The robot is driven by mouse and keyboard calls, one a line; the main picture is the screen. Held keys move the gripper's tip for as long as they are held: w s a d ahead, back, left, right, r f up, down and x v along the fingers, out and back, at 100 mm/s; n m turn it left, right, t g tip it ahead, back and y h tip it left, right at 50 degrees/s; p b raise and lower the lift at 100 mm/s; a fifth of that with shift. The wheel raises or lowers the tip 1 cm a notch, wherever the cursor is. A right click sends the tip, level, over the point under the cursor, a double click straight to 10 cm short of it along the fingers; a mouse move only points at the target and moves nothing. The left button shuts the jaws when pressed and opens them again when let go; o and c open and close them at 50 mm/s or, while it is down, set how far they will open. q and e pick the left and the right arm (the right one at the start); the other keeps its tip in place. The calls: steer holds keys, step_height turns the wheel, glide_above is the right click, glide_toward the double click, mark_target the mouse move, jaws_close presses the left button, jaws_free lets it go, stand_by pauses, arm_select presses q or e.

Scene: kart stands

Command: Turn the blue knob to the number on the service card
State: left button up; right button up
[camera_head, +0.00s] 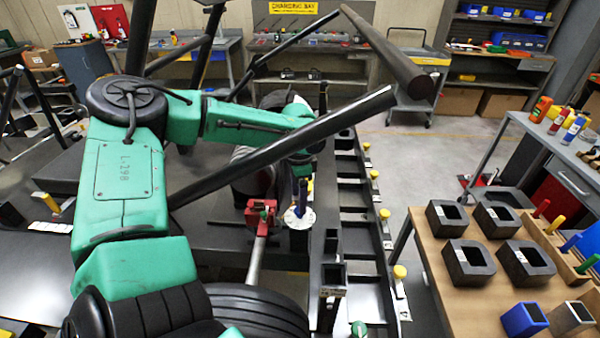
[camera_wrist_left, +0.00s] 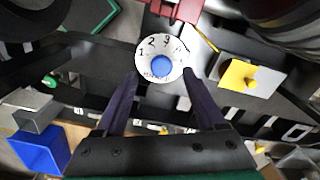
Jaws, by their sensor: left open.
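The blue knob (camera_wrist_left: 162,67) shows in the left wrist view at the middle of a round white dial (camera_wrist_left: 150,50). Black numerals, including 1 and 2, run along the dial's far side; the others are hard to read. In the head view the dial (camera_head: 306,219) sits on a post, partly hidden by my gripper. My left gripper (camera_wrist_left: 160,73) is open, its dark fingers on either side of the knob with gaps to it. In the head view the left gripper (camera_head: 300,198) points down over the dial. I cannot make out a service card. My right gripper is not in view.
A red clamp (camera_head: 260,213) stands just left of the dial. A black tyre (camera_head: 255,308) lies in front. Dark bars cross above the arm. On the right, a wooden table (camera_head: 455,300) carries black square blocks and coloured pegs. Open floor lies behind it.

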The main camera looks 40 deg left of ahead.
arm_select(q)
steer(key=f, duration=0.1)
steer(key=w+f, duration=0.1)
steer(key=f, duration=0.1)
steer(key=shift+f, duration=0.2)
steer(key=shift+s+f, duration=0.15)
steer(key=shift+f, duration=0.15)
steer(key=shift+s+r, duration=0.1)
steer(key=shift+s, duration=0.15)
steer(key=shift+c, duration=0.7)
jaws_close()
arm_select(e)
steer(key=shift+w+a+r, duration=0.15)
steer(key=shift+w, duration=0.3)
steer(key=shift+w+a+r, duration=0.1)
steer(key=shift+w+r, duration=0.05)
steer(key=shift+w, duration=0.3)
